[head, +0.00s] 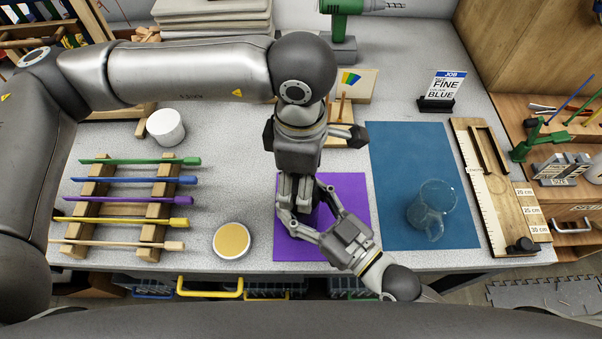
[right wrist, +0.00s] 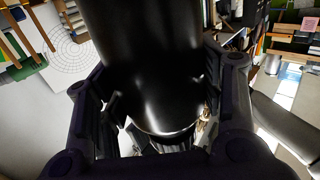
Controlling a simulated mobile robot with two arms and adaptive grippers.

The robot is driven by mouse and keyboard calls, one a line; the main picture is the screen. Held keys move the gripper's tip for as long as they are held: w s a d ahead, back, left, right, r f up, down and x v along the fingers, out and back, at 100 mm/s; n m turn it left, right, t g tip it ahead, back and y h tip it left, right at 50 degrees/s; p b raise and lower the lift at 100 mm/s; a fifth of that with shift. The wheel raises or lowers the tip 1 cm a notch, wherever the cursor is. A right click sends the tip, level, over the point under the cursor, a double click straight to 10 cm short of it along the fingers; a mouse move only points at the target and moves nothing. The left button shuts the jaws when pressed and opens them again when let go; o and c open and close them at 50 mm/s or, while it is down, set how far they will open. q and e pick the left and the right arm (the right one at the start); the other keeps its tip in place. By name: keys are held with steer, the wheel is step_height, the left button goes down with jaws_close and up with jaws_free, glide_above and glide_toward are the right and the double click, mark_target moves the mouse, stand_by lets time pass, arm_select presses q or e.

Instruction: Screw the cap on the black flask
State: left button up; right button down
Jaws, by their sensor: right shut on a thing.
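The black flask (right wrist: 155,60) fills the middle of the right wrist view as a large glossy cylinder. My right gripper (head: 303,212) reaches in from the lower right over the purple mat (head: 355,190). Its fingers stand on both sides of the flask and are shut on it. My left gripper (head: 297,188) points down from above, right at the right gripper's fingers. In the head view the flask is hidden by the two grippers. I cannot make out the cap, nor whether the left fingers hold it.
A round tin (head: 231,241) and a white cup (head: 165,127) stand left of the mat. A rack (head: 98,168) holds several coloured rods. A glass mug (head: 431,208) stands on the blue mat (head: 400,160). A ruler board (head: 479,180) lies farther right.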

arm_select(q)
step_height(320, 180, up, 12)
stand_by(0.7)
arm_select(e)
steer(key=shift+c, duration=1.6)
jaws_free()
steer(key=v, duration=1.2)
